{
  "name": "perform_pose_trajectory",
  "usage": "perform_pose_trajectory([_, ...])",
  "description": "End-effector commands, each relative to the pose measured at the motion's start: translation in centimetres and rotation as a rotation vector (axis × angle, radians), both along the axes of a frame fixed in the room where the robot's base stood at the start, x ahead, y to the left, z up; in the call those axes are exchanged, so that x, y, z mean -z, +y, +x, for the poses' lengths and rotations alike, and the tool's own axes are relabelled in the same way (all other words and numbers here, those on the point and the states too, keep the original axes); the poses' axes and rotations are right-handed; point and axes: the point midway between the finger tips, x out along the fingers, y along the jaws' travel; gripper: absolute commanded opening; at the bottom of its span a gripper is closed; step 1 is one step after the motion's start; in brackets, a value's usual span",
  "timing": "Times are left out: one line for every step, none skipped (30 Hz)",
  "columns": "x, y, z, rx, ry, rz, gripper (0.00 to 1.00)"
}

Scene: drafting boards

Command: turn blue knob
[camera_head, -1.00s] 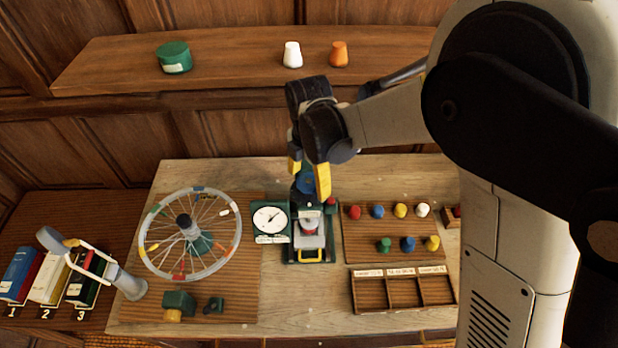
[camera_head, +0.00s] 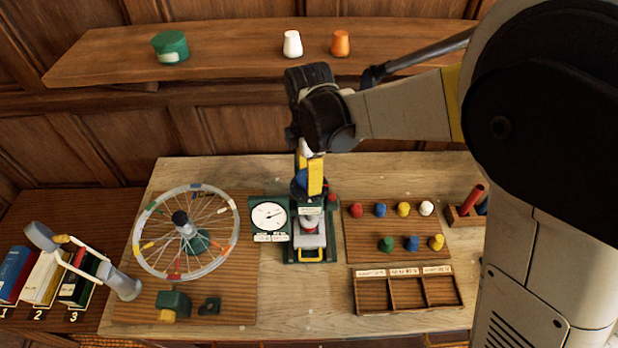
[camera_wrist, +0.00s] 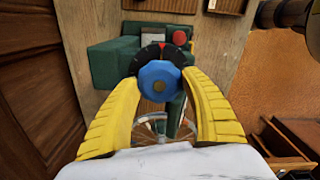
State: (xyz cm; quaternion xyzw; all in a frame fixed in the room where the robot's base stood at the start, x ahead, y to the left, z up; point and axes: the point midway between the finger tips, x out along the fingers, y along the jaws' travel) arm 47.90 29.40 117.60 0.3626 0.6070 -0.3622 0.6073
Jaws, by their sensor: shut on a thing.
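The blue knob (camera_wrist: 160,86) is a faceted knob with a black collar behind it, on the green device. In the wrist view my gripper (camera_wrist: 162,80) has its yellow fingers closed around the knob from both sides. In the head view my gripper (camera_head: 312,178) points down over the device, and the blue knob (camera_head: 299,186) is partly hidden by the fingers. A white dial gauge (camera_head: 268,216) with a black hand is to the left of the device.
A spoked wheel (camera_head: 187,232) stands to the left. A board with several coloured pegs (camera_head: 398,240) and a divided wooden tray (camera_head: 372,296) are to the right. A red handle (camera_head: 471,199) stands by my body. A wooden shelf (camera_head: 230,62) is behind.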

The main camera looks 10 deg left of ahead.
Motion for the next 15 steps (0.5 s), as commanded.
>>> perform_pose_trajectory([-0.01,-0.03,-0.03,0.001,0.001,0.000,0.24])
perform_pose_trajectory([-0.02,-0.03,-0.03,0.000,0.001,0.000,0.24])
perform_pose_trajectory([-0.03,-0.03,-0.03,0.000,0.001,0.000,0.24])
perform_pose_trajectory([-0.03,-0.03,-0.03,-0.001,0.001,0.000,0.24])
perform_pose_trajectory([-0.03,-0.03,-0.03,-0.001,0.001,0.000,0.24])
perform_pose_trajectory([-0.03,-0.03,-0.03,-0.001,0.001,0.000,0.24])
perform_pose_trajectory([-0.03,-0.03,-0.03,-0.002,0.001,0.000,0.60])
perform_pose_trajectory([-0.03,-0.03,-0.03,-0.002,0.001,0.000,0.69])
perform_pose_trajectory([-0.03,-0.02,-0.02,-0.002,0.001,0.000,0.77])
perform_pose_trajectory([-0.03,-0.01,-0.03,-0.002,0.001,0.000,0.77])
perform_pose_trajectory([-0.03,-0.01,-0.03,-0.002,0.001,0.000,0.77])
perform_pose_trajectory([-0.03,-0.01,-0.03,-0.002,0.001,0.000,0.77])
perform_pose_trajectory([-0.03,-0.01,-0.03,-0.002,0.001,0.000,0.77])
perform_pose_trajectory([-0.03,-0.01,-0.03,-0.003,0.001,0.000,0.77])
perform_pose_trajectory([-0.03,-0.01,-0.02,-0.003,0.001,0.000,0.77])
